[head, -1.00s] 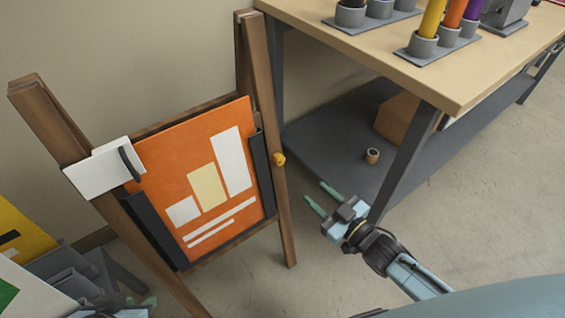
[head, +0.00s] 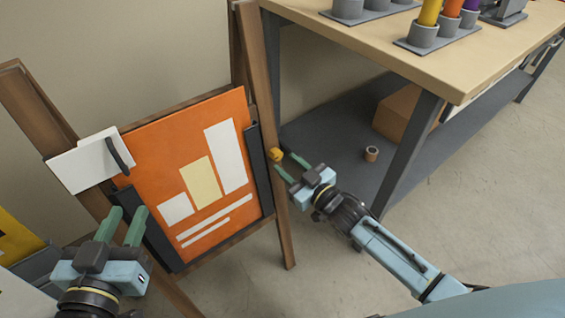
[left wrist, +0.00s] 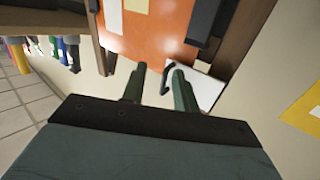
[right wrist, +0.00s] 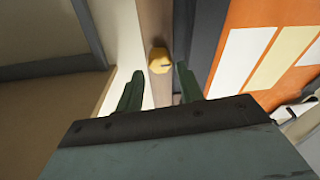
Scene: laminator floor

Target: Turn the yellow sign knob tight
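The yellow knob (head: 276,155) sits on the right wooden leg of the sign stand (head: 262,110). It also shows in the right wrist view (right wrist: 160,61), just beyond and between my fingertips. My right gripper (head: 291,166) is open with its fingers pointing at the knob; no contact is visible. An orange sign board (head: 150,150) with white and cream blocks stands in the frame. My left gripper (head: 123,217) is open and empty in front of the sign's lower left. A white card with a dark clip (head: 84,164) is at the sign's left edge.
A workbench (head: 400,50) with cups of coloured rolls stands at the right; its leg (head: 408,155) is close to my right arm. A box (head: 402,112) and a small roll (head: 371,153) are on its lower shelf. Yellow and white panels are at the lower left.

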